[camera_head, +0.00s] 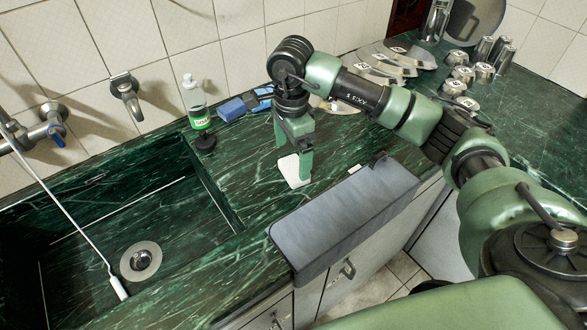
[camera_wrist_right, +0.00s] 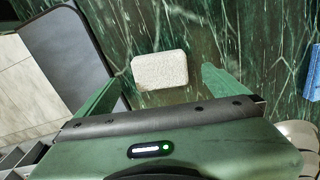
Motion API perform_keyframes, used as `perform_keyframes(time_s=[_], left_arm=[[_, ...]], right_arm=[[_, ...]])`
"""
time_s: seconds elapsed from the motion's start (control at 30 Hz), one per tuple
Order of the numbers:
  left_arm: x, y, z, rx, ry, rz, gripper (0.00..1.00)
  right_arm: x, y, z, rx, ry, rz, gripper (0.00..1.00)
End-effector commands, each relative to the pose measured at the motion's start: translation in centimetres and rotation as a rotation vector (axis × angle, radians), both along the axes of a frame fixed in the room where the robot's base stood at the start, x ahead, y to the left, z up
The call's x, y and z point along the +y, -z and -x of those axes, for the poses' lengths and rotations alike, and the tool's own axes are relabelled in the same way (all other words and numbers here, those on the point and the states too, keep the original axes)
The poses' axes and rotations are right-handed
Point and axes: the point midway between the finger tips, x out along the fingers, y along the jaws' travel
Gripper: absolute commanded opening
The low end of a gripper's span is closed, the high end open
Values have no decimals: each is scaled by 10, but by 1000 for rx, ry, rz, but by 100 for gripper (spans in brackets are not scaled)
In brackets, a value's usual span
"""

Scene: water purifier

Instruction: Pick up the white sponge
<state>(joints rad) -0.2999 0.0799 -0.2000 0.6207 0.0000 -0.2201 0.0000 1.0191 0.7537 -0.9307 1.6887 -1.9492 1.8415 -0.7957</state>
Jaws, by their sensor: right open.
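The white sponge (camera_head: 290,171) lies flat on the green marble counter, right of the sink. My right gripper (camera_head: 294,160) is directly above it, pointing down, with its fingers partly covering it in the head view. In the right wrist view, the white sponge (camera_wrist_right: 160,70) shows as a rounded rectangle just beyond the fingertips. The open right gripper (camera_wrist_right: 163,85) has one finger on each side of it, with nothing held. I cannot tell the exact height of the fingertips over the counter. My left gripper is not in view.
The sink (camera_head: 120,225) with its drain is at left. A soap bottle (camera_head: 197,108) and blue cloth-like items (camera_head: 235,107) stand near the wall. A grey box-like panel (camera_head: 345,215) lies along the counter's front edge. Metal containers (camera_head: 470,75) and plates sit at the back right.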

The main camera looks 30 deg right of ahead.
Motion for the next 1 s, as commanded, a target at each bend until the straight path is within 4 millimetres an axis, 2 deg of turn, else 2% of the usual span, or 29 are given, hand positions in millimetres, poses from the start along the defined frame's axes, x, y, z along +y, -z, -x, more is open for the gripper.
perform_keyframes(time_s=[0.33, 0.63, 0.67, 0.9, 1.0], left_arm=[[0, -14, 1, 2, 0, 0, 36], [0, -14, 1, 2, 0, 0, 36], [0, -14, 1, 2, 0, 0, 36], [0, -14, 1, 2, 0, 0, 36], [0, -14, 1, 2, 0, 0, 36]], right_arm=[[-5, 47, 1, 3, 1, -3, 100], [-5, 54, 1, 0, -1, -4, 100], [-5, 54, 1, 0, 0, -4, 97], [-5, 53, 1, -1, 0, -4, 32], [-5, 53, 1, -1, 0, -4, 32]])
